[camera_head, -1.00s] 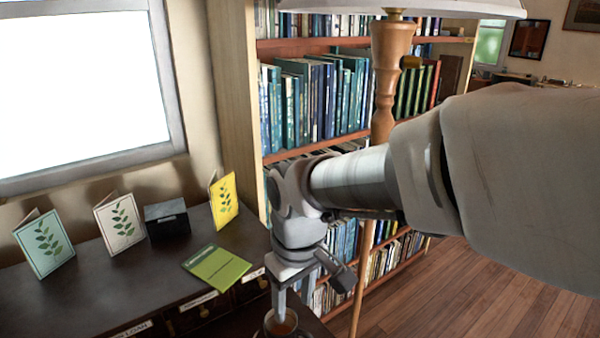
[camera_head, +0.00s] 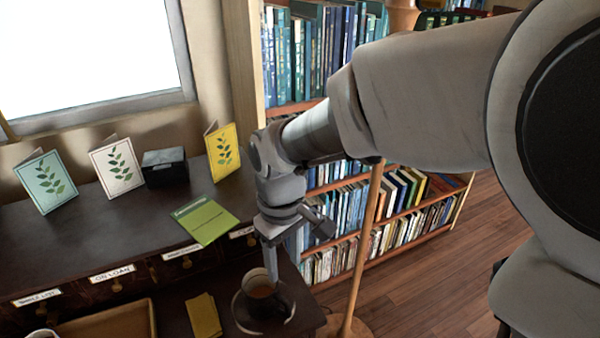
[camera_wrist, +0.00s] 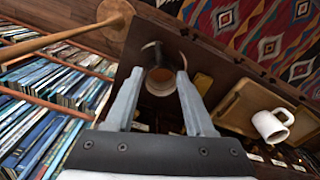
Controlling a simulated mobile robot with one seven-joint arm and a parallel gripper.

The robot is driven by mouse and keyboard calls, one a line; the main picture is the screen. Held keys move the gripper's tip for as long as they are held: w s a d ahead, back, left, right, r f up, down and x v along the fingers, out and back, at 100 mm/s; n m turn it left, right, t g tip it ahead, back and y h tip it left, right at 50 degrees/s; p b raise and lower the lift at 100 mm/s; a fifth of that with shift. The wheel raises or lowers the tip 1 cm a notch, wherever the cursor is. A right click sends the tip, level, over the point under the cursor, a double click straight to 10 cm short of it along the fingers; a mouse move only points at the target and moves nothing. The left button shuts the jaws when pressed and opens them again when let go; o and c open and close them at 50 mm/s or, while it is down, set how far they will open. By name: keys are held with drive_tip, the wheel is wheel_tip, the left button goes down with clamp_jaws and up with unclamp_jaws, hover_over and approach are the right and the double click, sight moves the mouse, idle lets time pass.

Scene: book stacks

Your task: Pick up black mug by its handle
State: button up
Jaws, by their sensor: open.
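The black mug (camera_head: 262,304) stands upright on the low right part of the dark desk, with brown liquid inside. It appears to stand on a dark saucer. In the wrist view the mug (camera_wrist: 160,88) shows between and just beyond my fingertips. My gripper (camera_wrist: 160,73) is open, with one finger on each side of the mug's opening in that view. In the head view my gripper (camera_head: 270,272) points down at the mug's far rim. I cannot tell whether it touches the mug.
A tan folded item (camera_head: 203,316) lies left of the mug, beside a wooden tray (camera_head: 120,322). A white mug (camera_wrist: 270,124) is by the tray. A green booklet (camera_head: 205,220) and standing cards are on the raised desk. A wooden lamp pole (camera_head: 367,245) and bookshelves stand to the right.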

sight(288, 301)
wheel_tip(288, 301, down, 12)
drive_tip(key=b, duration=0.3)
drive_tip(key=shift+f, duration=0.1)
wheel_tip(288, 301, down, 5)
drive_tip(key=b, duration=0.2)
drive_tip(key=shift+w+d+f+b, duration=0.15)
drive_tip(key=shift+b, duration=0.2)
clamp_jaws()
idle(1.0)
